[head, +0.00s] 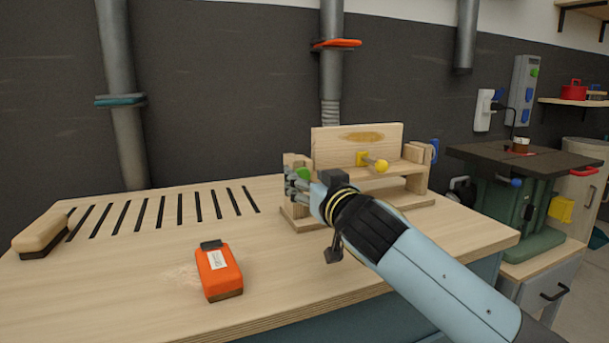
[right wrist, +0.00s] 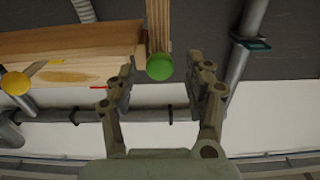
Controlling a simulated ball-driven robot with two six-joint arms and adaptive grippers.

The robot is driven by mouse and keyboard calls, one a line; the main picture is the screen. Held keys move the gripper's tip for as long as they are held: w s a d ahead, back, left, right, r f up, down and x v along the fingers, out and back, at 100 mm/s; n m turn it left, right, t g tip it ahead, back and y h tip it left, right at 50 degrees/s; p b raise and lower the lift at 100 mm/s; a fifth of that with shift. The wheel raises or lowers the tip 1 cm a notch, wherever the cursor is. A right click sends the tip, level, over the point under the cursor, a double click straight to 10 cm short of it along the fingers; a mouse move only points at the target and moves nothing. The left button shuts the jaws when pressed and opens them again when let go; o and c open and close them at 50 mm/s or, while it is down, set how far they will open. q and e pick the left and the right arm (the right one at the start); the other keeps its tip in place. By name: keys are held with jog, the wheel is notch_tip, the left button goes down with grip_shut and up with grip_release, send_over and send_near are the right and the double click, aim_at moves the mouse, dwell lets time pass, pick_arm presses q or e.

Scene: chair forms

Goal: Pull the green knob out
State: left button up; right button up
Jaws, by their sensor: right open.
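The green knob (head: 303,174) is at the left end of a wooden chair form (head: 330,142) on the workbench. In the right wrist view the green knob (right wrist: 160,67) shows as a round disc at the end of a wooden board, with the wooden form (right wrist: 75,47) to its left. My right gripper (head: 296,184) is open beside the form's left end. In the right wrist view its fingers (right wrist: 166,84) are spread on either side of the knob, with gaps visible; whether the knob lies at fingertip depth is unclear. My left gripper is not in view.
A yellow knob (head: 381,165) sticks out of the form's front. An orange device (head: 218,272) and a brush (head: 42,232) lie on the workbench (head: 130,285) to the left. Slots cut the bench top behind them. A green machine (head: 535,205) stands at the right.

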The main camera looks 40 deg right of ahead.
jog(key=shift+x, duration=0.9)
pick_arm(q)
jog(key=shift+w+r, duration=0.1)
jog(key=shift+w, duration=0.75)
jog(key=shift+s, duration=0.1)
pick_arm(e)
jog(key=shift+c, duration=0.4)
jog(key=shift+c, duration=1)
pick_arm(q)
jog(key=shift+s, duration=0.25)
pick_arm(e)
grip_shut()
